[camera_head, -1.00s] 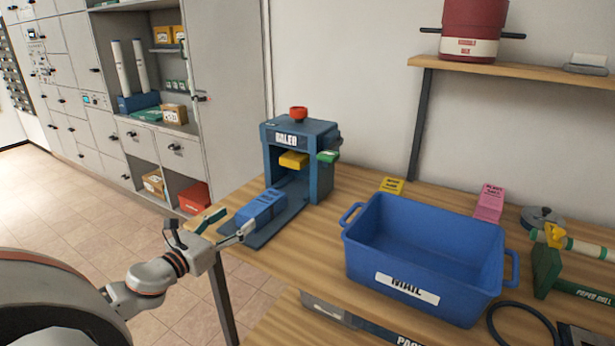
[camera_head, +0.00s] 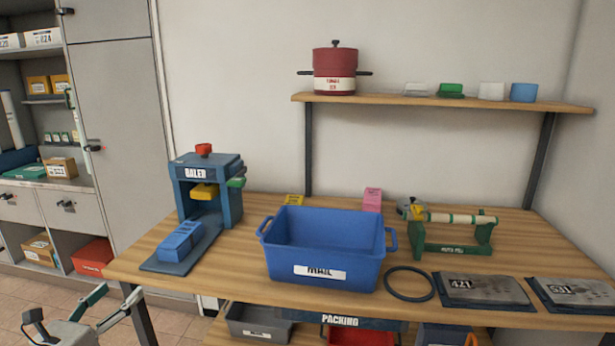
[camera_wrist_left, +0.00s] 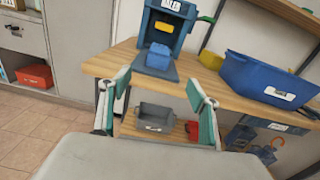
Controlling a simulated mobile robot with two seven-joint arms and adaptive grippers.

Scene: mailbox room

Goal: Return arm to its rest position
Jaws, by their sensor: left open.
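My left gripper (camera_head: 80,318) is open and empty at the lower left of the head view, in front of and below the table's left end. Its two fingers stand apart in the left wrist view (camera_wrist_left: 152,110), with nothing between them. The blue baler (camera_head: 207,190) stands on the table's left end, with a blue block (camera_head: 181,241) on its base plate in front of the press. The left gripper is apart from both. My right gripper is not in view.
A blue mail bin (camera_head: 322,250) stands mid-table (camera_head: 240,262). A black ring (camera_head: 409,284), a green paper roll holder (camera_head: 450,235) and grey packs (camera_head: 478,291) lie to its right. A grey bin (camera_head: 258,324) sits on the lower shelf. Floor is open at left.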

